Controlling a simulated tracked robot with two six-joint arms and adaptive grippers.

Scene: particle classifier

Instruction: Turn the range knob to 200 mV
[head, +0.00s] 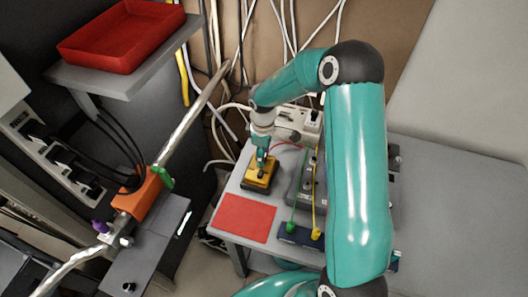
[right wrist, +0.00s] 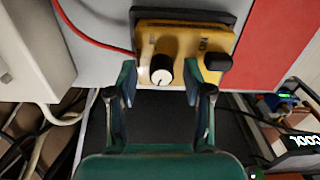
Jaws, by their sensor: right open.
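A small yellow box (head: 255,182) with a dark edge sits on the grey table, below my right gripper (head: 263,160). In the right wrist view the yellow box (right wrist: 187,40) carries a round black knob (right wrist: 162,68) with a white face and a dark mark on it. A second, all-black knob (right wrist: 217,61) is to its right. My right gripper (right wrist: 160,84) is open. Its two fingertips stand on either side of the white-faced knob, with a gap on both sides. The printing on the box is too small to read. My left gripper is not in view.
A red mat (head: 244,217) lies in front of the box. A dark grey instrument (head: 307,180) with green and yellow leads stands to the right. A red lead (right wrist: 95,38) runs to the box. A red tray (head: 120,38) is on a shelf at the upper left.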

